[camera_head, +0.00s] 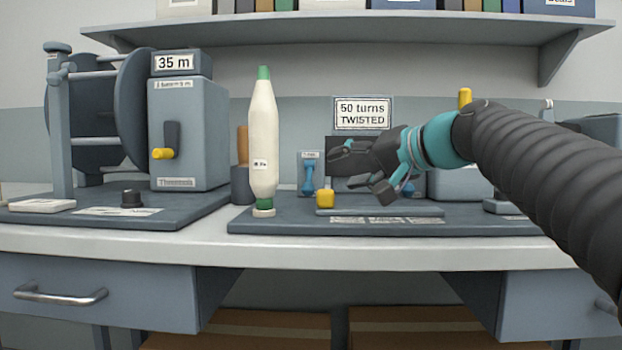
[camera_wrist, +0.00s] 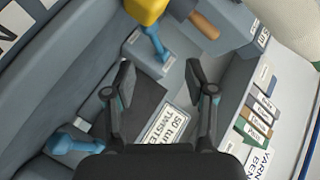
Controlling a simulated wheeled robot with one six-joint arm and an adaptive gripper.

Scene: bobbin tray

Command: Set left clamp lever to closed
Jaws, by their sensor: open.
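The left clamp (camera_head: 308,178) is blue on a small grey labelled plate. Its lever ends in a yellow knob (camera_head: 325,198), which appears low and toward the front. In the wrist view the yellow knob (camera_wrist: 146,9) is at the top edge, joined to a blue lever arm (camera_wrist: 155,40). My gripper (camera_head: 360,170) is open and empty, to the right of the left clamp and apart from the knob. In the wrist view both fingertips (camera_wrist: 160,74) lie below the clamp. A second blue clamp (camera_wrist: 70,142) is at lower left, partly hidden behind my gripper in the head view.
A white bobbin with green ends (camera_head: 262,145) stands just left of the clamp. A grey machine with a crank (camera_head: 187,135) is farther left. A "50 turns TWISTED" sign (camera_head: 362,113) stands behind my gripper. A shelf (camera_head: 340,32) runs above.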

